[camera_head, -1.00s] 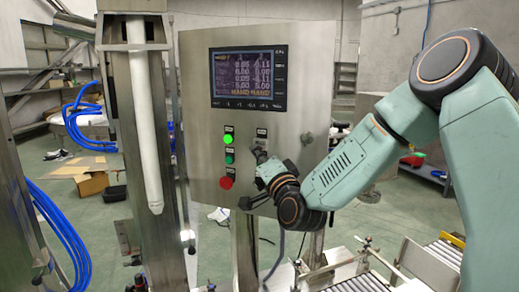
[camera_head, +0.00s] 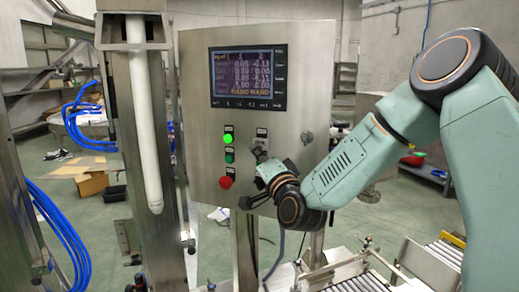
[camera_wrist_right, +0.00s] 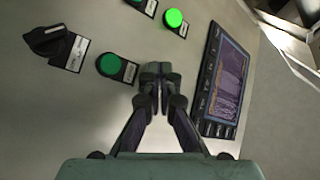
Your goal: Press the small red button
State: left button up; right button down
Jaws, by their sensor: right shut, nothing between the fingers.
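A red button (camera_head: 226,182) is the lowest in the left column on the front of the grey metal control panel (camera_head: 207,120). My right gripper (camera_head: 256,155) is in front of the panel, up and to the right of the red button and apart from it. The red button is not visible in that view. My left gripper is not in view.
A lit green button (camera_head: 228,139) and a dark green button (camera_head: 229,157) sit above the red one. The panel has a display (camera_head: 248,78). A black selector knob (camera_wrist_right: 46,40) shows in the right wrist view. A steel post (camera_head: 147,120) stands left of the panel.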

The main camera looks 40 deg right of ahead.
jog(key=shift+s+a, duration=0.25)
jog(key=shift+a, duration=0.15)
jog(key=shift+s+a+b, duration=0.4)
jog(key=shift+s+a, duration=0.3)
jog(key=shift+a, duration=0.35)
jog(key=shift+s+a+b, duration=0.35)
jog(key=shift+s+a, duration=0.3)
jog(key=shift+a, duration=0.35)
